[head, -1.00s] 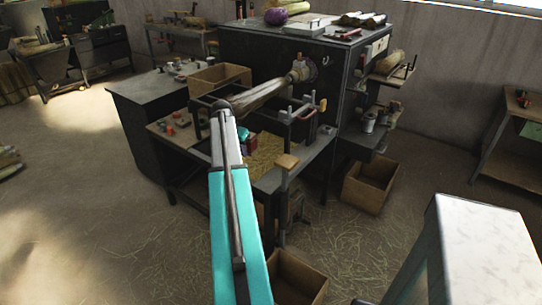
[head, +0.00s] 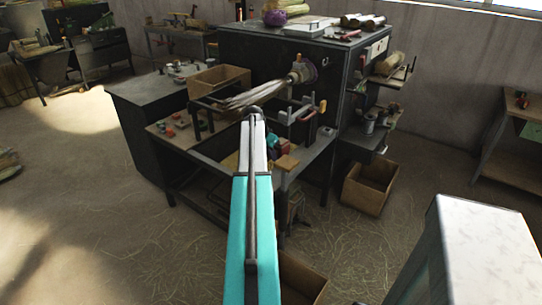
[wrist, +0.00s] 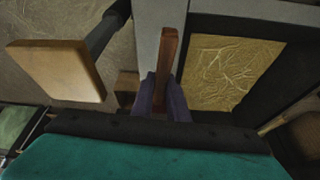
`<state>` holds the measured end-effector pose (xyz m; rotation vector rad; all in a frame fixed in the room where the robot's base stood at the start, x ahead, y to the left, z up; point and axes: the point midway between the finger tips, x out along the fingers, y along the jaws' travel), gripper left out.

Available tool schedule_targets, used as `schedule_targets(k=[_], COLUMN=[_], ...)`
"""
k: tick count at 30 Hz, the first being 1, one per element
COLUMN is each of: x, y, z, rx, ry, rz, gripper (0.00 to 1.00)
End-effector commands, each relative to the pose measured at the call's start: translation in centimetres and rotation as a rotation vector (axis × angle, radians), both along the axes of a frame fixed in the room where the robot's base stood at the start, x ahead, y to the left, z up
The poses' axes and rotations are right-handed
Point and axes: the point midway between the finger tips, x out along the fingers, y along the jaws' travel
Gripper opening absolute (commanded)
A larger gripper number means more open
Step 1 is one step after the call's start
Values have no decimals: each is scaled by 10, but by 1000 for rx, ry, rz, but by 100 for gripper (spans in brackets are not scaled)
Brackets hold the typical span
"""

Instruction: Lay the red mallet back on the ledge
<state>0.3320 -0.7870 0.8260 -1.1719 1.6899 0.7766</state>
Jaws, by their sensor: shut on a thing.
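The mallet shows in the wrist view as a long reddish-brown wooden bar (wrist: 168,50). My gripper (wrist: 163,98) is shut on it, with dark fingers on both sides. The bar's far end points up the picture, over a grey strip (wrist: 147,25) that looks like the ledge. I cannot tell whether the bar touches the strip. The rest of the mallet is hidden by the fingers and wrist. In the head view my gripper (head: 284,149) is small, by the bench's front right side, and my arm partly blocks the bench.
A tan block on a post (head: 287,162) stands close to my gripper; it also shows in the wrist view (wrist: 55,72). A straw-filled tray (wrist: 232,72) lies right of the strip. An open box (head: 368,188) stands on the floor at right.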

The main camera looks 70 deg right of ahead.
Motion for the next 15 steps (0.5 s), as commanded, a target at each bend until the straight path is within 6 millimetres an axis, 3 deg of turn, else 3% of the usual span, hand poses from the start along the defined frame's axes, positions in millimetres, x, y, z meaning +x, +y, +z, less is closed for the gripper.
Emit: schedule_targets(k=[15], x=[1], y=[0], z=[-31], rx=[-1], ry=[1], rz=[1], gripper=[0])
